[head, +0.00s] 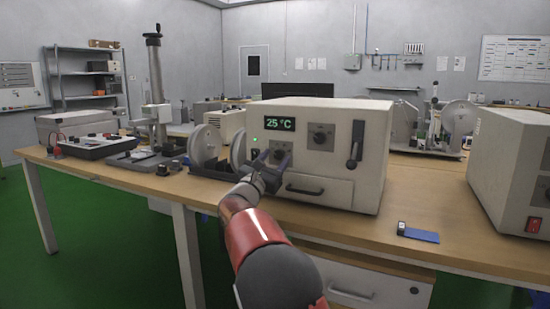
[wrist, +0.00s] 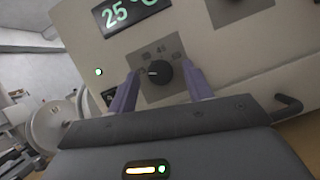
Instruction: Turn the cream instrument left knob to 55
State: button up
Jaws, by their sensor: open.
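The cream instrument (head: 330,180) stands on the wooden bench and its green display (head: 279,124) reads 25 °C. Its left knob (wrist: 159,72) is a round black dial on a grey plate below the display. A light mark on the knob points to the left in the wrist view. My gripper (wrist: 160,85) is open, with one purple finger on each side of the left knob. The fingers look close to the panel, but I cannot tell whether they touch the knob. In the head view my gripper (head: 268,162) partly covers the left knob (head: 277,153).
A drawer handle (head: 305,190) is below. A disc apparatus (head: 207,145) stands close on the left. A blue object (head: 421,235) lies on the bench at right.

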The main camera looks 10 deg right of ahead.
jog(key=shift+w+d, duration=0.15)
jog(key=shift+w, duration=0.05)
jog(key=c, duration=1)
jog(key=shift+o, duration=0.2)
